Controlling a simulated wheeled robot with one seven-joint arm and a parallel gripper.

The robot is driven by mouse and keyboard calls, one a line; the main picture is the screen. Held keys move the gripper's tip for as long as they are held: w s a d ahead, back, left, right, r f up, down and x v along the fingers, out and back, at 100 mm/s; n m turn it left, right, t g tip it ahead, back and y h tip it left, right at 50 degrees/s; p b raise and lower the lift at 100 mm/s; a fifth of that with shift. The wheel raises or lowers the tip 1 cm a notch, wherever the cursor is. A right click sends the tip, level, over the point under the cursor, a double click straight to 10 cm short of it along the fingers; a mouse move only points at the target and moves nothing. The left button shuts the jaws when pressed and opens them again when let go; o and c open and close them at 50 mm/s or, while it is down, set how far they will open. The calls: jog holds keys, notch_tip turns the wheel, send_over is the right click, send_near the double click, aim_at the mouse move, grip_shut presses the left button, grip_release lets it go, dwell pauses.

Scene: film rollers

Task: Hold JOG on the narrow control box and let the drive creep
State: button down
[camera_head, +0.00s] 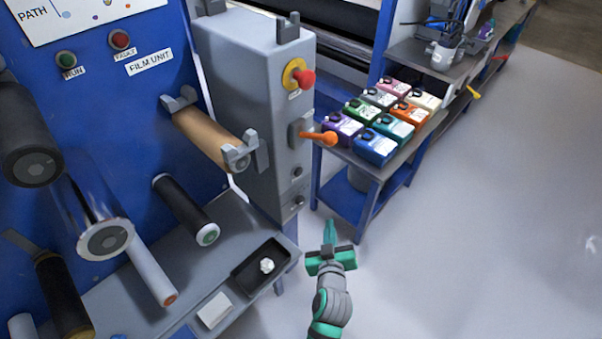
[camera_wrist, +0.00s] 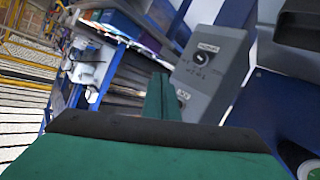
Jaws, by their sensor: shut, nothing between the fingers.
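A tall grey housing (camera_head: 240,75) stands right of the blue film unit panel. Its narrow right face carries a red mushroom button (camera_head: 304,78) on yellow, an orange-handled lever (camera_head: 318,138) and two small dark controls, the lower one (camera_head: 299,201) near the bottom. In the wrist view a grey control face (camera_wrist: 226,68) shows a dark rotary knob (camera_wrist: 199,59) and a lower labelled control (camera_wrist: 183,96); the labels are too blurred to read. My gripper (camera_head: 329,226) is shut and empty, below and right of the housing, apart from it. Its fingers (camera_wrist: 162,92) partly overlap the grey face in the wrist view.
Several coloured ink containers (camera_head: 373,146) stand on a blue-framed bench (camera_head: 372,172) behind my gripper. A black tray (camera_head: 247,281) with a white crumpled piece lies on the grey ledge. Film rollers (camera_head: 205,137) jut from the panel. Open floor (camera_head: 480,240) lies to the right.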

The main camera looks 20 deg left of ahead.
aim_at(299, 172)
jog(key=w+a+r+n+y, duration=0.1)
jog(key=w+a+r+n, duration=0.2)
jog(key=w+r, duration=0.2)
jog(key=shift+w+g+y, duration=0.3)
jog(key=shift+w+g, duration=0.1)
jog(key=shift+w, duration=0.45)
jog(key=shift+w+r, duration=0.1)
jog(key=w+a, duration=0.2)
jog(key=a, duration=0.6)
jog(key=shift+w+a, duration=0.2)
jog(key=shift+w, duration=0.2)
jog(key=shift+w, duration=0.1)
jog(key=shift+d, duration=0.15)
jog(key=shift+a, duration=0.25)
